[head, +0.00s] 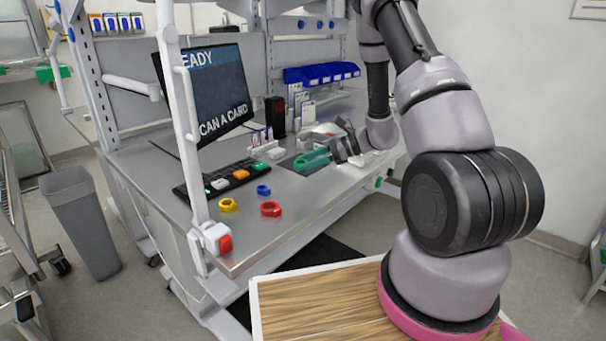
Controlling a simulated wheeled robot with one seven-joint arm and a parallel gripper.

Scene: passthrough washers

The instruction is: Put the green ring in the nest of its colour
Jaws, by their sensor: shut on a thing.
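The green ring (312,160) is above the right part of the grey workbench, at the tip of my gripper (333,153). My gripper is shut on it, reaching in from the right. The ring appears tilted and its far side is hard to make out. I cannot tell whether it touches the dark mat (289,164) below it. No nest can be made out with certainty at this distance.
A yellow ring (228,205), a red ring (270,209) and a blue ring (263,190) lie near the bench's front. A black keypad (222,184) with coloured keys lies behind them. A monitor (218,91) and a white post (186,150) stand left.

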